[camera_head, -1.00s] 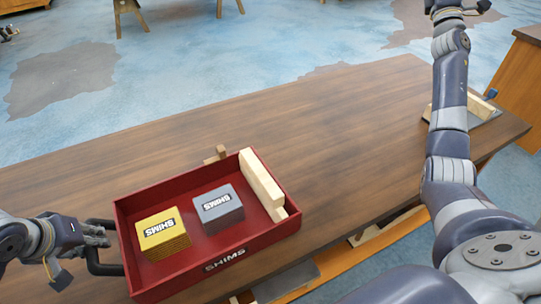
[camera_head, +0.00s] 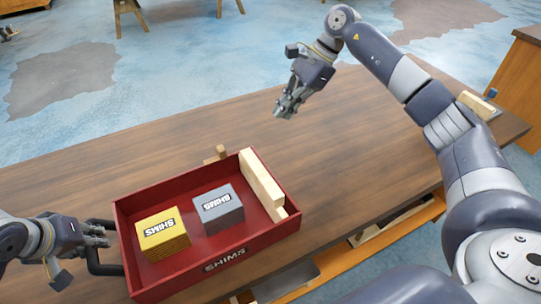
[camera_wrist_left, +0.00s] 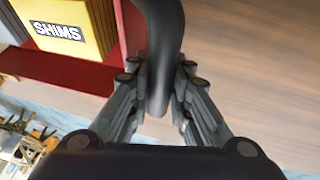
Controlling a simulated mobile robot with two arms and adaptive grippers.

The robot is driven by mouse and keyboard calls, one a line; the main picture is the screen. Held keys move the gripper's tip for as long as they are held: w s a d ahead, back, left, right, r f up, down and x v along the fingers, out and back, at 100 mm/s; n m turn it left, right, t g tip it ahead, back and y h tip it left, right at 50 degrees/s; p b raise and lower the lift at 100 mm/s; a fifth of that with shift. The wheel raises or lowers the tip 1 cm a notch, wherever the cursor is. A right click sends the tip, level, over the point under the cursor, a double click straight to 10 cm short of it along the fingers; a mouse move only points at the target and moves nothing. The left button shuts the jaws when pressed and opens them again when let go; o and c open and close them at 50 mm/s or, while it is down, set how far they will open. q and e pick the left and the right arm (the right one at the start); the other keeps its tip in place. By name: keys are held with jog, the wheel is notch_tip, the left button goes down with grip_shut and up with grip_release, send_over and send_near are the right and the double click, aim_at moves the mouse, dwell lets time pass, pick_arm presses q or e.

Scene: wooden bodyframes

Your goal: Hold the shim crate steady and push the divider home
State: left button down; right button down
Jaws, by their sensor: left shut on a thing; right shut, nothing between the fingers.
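The red shim crate (camera_head: 160,277) sits on the wooden table, its label facing the front. The divider (camera_head: 262,181), a pale wooden board, stands in the crate's right end, its near end stepped lower. My left gripper (camera_head: 101,240) is shut on the crate's black handle (camera_head: 104,269) at the left side; in the left wrist view the fingers lie either side of the handle (camera_wrist_left: 160,60). My right gripper (camera_head: 284,112) is shut and empty, above the table behind and to the right of the crate, apart from the divider.
A yellow shim stack (camera_head: 163,234) and a grey shim stack (camera_head: 218,209) stand inside the crate. A small wooden piece (camera_head: 217,153) is by the crate's back wall. The table (camera_head: 370,140) is clear right of the crate. A wooden block (camera_head: 478,105) lies at the table's right end.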

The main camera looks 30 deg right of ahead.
aim_at(261, 186)
jog(key=s+a+f+g+h, duration=0.1)
jog(key=s+a+f, duration=0.2)
jog(key=a+f, duration=0.3)
notch_tip(261, 186, down, 6)
jog(key=shift+r+n+g+h, duration=0.2)
jog(key=shift+n+g+h, duration=0.1)
jog(key=shift+s, duration=0.1)
pick_arm(q)
jog(key=shift+d, duration=0.1)
pick_arm(e)
jog(key=a, duration=1)
jog(key=shift+s, duration=0.35)
jog(key=shift+d, duration=0.15)
